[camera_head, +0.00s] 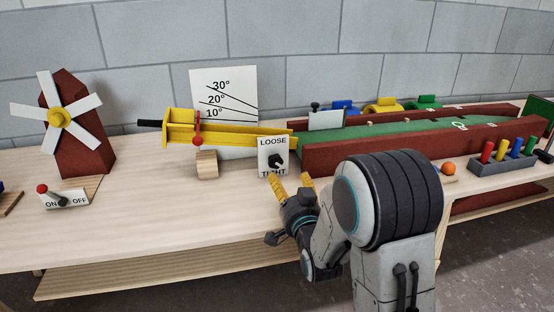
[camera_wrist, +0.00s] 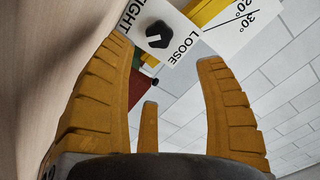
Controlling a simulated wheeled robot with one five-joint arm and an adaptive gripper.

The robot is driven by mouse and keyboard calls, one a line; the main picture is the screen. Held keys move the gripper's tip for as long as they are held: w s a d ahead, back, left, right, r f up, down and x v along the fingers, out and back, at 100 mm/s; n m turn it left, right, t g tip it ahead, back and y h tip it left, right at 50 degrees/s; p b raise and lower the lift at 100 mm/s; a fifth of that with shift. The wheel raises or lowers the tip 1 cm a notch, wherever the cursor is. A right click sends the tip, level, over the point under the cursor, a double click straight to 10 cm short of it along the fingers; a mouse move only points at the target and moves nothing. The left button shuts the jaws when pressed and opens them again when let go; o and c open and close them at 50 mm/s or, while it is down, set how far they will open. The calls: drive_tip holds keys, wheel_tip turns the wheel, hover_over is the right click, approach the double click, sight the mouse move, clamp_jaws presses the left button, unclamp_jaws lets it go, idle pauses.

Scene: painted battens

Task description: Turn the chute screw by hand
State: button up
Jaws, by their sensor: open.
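The chute screw is a black knob (camera_head: 278,160) on a white plate (camera_head: 265,146) marked LOOSE above and TIGHT below. In the wrist view the knob (camera_wrist: 162,32) shows ahead between the finger tips, with a pale mark on it; I cannot tell exactly where it points. My gripper (camera_head: 291,183) is open and empty, its yellow fingers spread, just in front of and below the plate. The fingers look apart from the knob. The yellow chute (camera_head: 240,130) slopes down to the right behind the plate, a red pin on its side.
An angle board (camera_head: 225,80) stands behind the chute, a wooden block (camera_head: 207,165) under it. A windmill (camera_head: 72,125) and an ON/OFF switch (camera_head: 64,199) are at left. A red-walled green lane (camera_head: 400,145), an orange ball (camera_head: 448,168) and a peg rack (camera_head: 505,160) are at right.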

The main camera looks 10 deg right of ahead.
sight(277, 160)
drive_tip(key=shift+w+f+b, duration=0.1)
drive_tip(key=shift+w+b, duration=0.35)
drive_tip(key=shift+w, duration=0.15)
drive_tip(key=shift+w+b, duration=1.8)
drive_tip(key=shift+w, duration=3.6)
drive_tip(key=shift+o, duration=0.2)
drive_tip(key=c, duration=0.8)
drive_tip(key=shift+r, duration=0.3)
drive_tip(key=c, duration=0.4)
